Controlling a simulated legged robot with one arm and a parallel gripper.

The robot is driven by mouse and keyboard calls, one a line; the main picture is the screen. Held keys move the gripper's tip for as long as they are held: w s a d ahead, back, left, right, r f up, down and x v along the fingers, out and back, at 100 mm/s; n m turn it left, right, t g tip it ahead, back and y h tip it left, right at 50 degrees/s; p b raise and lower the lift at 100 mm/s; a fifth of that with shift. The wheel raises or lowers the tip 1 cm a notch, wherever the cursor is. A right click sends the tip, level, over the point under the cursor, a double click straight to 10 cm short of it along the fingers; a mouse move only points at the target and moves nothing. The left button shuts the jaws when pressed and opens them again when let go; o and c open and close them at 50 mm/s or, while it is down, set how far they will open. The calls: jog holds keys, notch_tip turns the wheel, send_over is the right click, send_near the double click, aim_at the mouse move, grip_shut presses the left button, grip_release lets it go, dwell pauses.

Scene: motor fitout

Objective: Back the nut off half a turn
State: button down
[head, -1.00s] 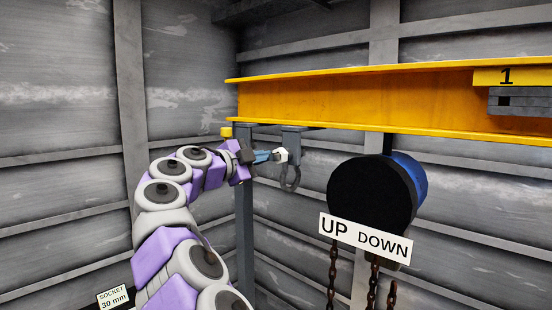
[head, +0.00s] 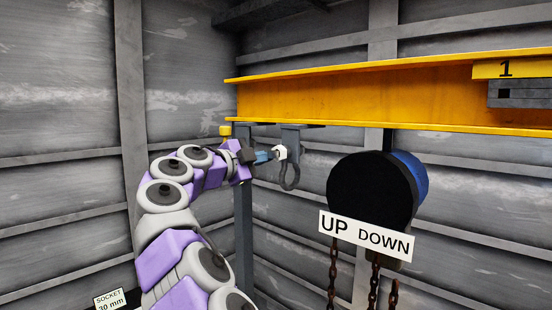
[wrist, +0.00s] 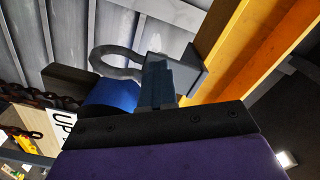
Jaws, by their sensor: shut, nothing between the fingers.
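A pale nut (head: 280,153) shows on the side of a grey clamp (head: 291,138) under the yellow beam. A dark shackle (head: 290,178) hangs from the clamp; it also shows in the wrist view (wrist: 118,50). My gripper (head: 269,156) is at the nut's left, with its blue-grey fingers pointing at it. I cannot tell whether the fingertips touch the nut. In the wrist view the fingers (wrist: 158,82) are together, with nothing seen between them, in front of the grey clamp plate (wrist: 185,70). They hide the nut there.
The yellow beam (head: 350,98) runs just above my gripper. A black and blue hoist (head: 370,192) with an UP/DOWN sign (head: 365,236) and rusty chains (head: 374,285) hangs to the right. A grey post (head: 244,220) stands below my gripper.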

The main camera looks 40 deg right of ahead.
jog(key=shift+s+f+b, duration=0.3)
jog(key=shift+f+b, duration=0.2)
jog(key=shift+b, duration=0.95)
jog(key=shift+s+d+f+b, duration=0.1)
jog(key=shift+s+f+b, duration=0.25)
jog(key=shift+b, duration=0.8)
jog(key=shift+w+f+b, duration=0.1)
jog(key=shift+f+b, duration=0.2)
jog(key=a+b, duration=0.1)
jog(key=a, duration=0.5)
dwell(0.3)
jog(key=shift+a, duration=0.1)
